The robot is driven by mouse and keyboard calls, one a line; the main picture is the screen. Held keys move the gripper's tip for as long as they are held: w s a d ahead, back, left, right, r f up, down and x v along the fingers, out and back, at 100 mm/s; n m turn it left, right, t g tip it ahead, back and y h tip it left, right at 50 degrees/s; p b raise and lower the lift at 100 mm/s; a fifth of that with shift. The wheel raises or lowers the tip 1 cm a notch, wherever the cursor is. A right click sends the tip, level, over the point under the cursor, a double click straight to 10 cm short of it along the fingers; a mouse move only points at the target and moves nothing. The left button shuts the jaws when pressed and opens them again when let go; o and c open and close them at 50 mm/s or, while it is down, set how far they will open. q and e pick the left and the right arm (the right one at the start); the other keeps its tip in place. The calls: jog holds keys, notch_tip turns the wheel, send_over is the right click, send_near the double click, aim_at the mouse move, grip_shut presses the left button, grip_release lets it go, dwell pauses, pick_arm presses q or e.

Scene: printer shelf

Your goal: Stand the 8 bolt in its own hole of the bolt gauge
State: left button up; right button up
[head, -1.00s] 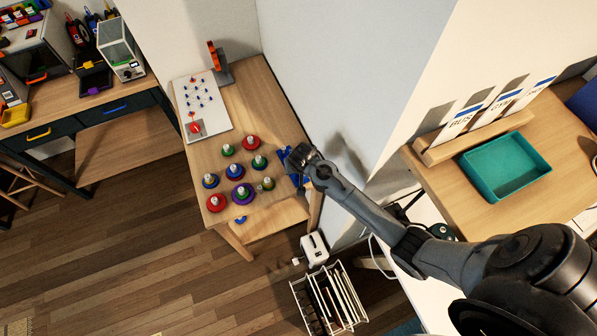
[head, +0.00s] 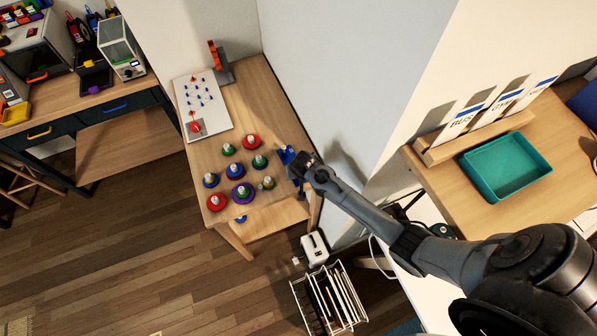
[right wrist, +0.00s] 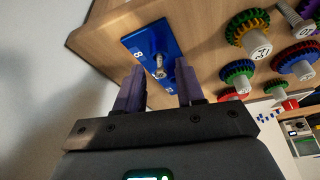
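The blue bolt gauge (right wrist: 140,44) lies near the table's edge in the right wrist view, with white numbers on it; one reads 8. It also shows in the head view (head: 286,153), partly covered by my right arm. A grey metal bolt (right wrist: 160,66) shows at the gauge, seen between my fingers; it appears to stand on or in the gauge, but I cannot tell which hole. My right gripper (right wrist: 160,88) is open, its two purple fingers apart on either side of the bolt with gaps visible. My left gripper is not in view.
Several coloured gears on pegs (head: 236,170) cover the table left of the gauge. Another bolt (right wrist: 291,16) shows among them. A white board (head: 202,108) and an orange-grey stand (head: 219,64) are at the back. A wall (head: 330,100) rises close beside the gauge.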

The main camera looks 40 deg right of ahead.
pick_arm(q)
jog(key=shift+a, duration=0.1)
pick_arm(e)
jog(key=shift+s+a+r, duration=0.1)
jog(key=shift+s+r, duration=0.05)
jog(key=shift+r, duration=0.3)
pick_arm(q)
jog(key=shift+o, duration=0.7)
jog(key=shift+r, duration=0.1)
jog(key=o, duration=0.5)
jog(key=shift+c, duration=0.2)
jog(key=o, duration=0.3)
pick_arm(e)
jog(key=v, duration=0.6)
jog(key=shift+r, duration=0.2)
jog(key=shift+s, duration=0.1)
